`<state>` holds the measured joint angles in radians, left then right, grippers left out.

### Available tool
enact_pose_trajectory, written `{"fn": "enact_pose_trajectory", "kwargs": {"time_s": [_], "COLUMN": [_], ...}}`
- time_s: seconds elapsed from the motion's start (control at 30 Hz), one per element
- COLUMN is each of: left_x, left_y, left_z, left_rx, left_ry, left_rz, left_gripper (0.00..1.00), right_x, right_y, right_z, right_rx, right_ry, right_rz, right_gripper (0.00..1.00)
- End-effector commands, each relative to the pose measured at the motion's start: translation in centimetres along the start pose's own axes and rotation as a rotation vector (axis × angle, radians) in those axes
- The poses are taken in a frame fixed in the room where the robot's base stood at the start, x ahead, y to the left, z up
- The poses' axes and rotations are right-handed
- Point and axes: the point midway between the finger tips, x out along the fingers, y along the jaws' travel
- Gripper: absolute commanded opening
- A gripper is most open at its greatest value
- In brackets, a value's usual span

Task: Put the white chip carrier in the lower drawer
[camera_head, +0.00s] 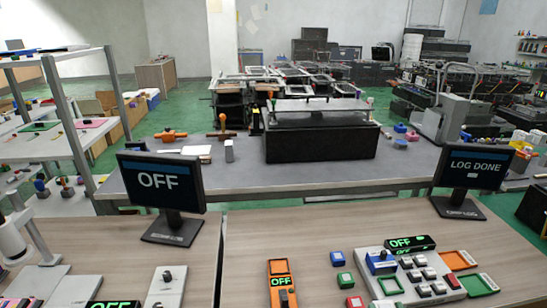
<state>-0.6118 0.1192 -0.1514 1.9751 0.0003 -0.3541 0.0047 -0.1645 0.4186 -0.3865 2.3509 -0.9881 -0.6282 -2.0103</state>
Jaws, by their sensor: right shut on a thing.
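I cannot make out either of my grippers in the head view. I also cannot pick out a white chip carrier with certainty. A small white upright block (229,150) stands on the grey table (240,180), left of a black box-shaped machine (320,143) with a clear top; I cannot tell whether the block is the carrier. No lower drawer can be made out.
Two monitors stand on the near wooden benches, one reading OFF (160,182), one reading LOG DONE (475,168). An orange switch unit (281,268) and a white button panel (425,275) lie in front. A shelf rack (50,100) stands left. Bare wood lies between the monitors.

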Motion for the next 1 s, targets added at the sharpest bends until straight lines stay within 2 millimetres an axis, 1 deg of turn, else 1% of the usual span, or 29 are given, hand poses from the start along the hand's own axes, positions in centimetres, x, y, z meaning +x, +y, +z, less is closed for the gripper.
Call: {"fn": "enact_pose_trajectory", "kwargs": {"time_s": [0.37, 1.0], "left_x": [-0.01, -0.01], "left_y": [-0.17, 0.16], "left_z": [0.67, 0.27], "left_rx": [0.006, -0.008], "left_ry": [-0.013, -0.005], "left_rz": [0.000, -0.001], "left_gripper": [0.32, 0.32], "right_x": [-0.13, -0.09], "right_y": [0.14, 0.13], "right_z": [-0.17, -0.12], "right_rx": [-0.002, -0.002], "right_ry": [0.003, 0.001], "right_rz": [0.001, 0.001], "right_gripper": [0.16, 0.16]}}
